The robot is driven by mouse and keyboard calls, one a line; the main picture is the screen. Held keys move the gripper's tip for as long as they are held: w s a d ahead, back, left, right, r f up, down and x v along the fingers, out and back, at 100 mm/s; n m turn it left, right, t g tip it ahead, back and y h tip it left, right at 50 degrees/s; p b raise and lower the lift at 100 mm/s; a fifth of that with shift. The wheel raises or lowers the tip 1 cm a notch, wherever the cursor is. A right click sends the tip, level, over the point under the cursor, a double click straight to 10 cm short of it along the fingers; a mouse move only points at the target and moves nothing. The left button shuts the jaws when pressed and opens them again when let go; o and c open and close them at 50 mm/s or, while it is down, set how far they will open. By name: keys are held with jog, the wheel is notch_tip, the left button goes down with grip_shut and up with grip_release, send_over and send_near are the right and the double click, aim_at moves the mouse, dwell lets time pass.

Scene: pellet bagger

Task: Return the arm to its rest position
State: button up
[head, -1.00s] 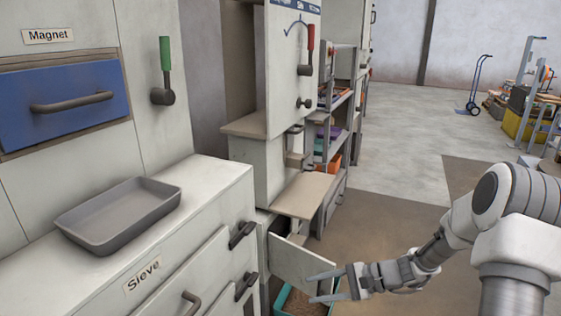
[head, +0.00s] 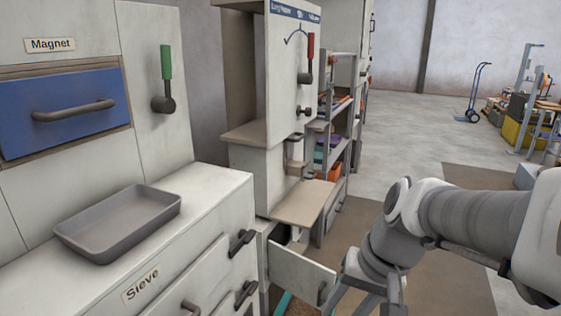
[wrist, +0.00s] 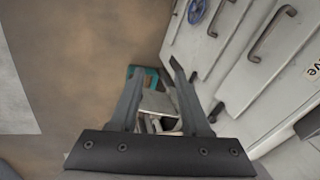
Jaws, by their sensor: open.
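My gripper (wrist: 153,82) is open in the wrist view, its two dark fingers apart with nothing held between them. Past the fingers there is an open panel or door (wrist: 158,103) and part of a teal bin (wrist: 151,72). In the head view my arm comes in from the right and bends down near the open door (head: 300,272). The gripper's fingertips are cut off by the bottom edge there.
The machine front with the Sieve label (head: 142,285) fills the left, with a grey tray (head: 118,222) on its ledge. The teal bin (head: 283,303) stands below the open door. Open floor (head: 405,130) lies behind, with a hand truck (head: 475,95).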

jog(key=s+d+r+n+t+h, duration=0.25)
jog(key=s+d+r+t, duration=0.2)
jog(key=s, duration=0.25)
notch_tip(320, 180, up, 20)
jog(key=p, duration=1.9)
jog(key=shift+a+f+g, duration=0.15)
jog(key=shift+a+g, duration=0.3)
jog(key=shift+w, duration=0.1)
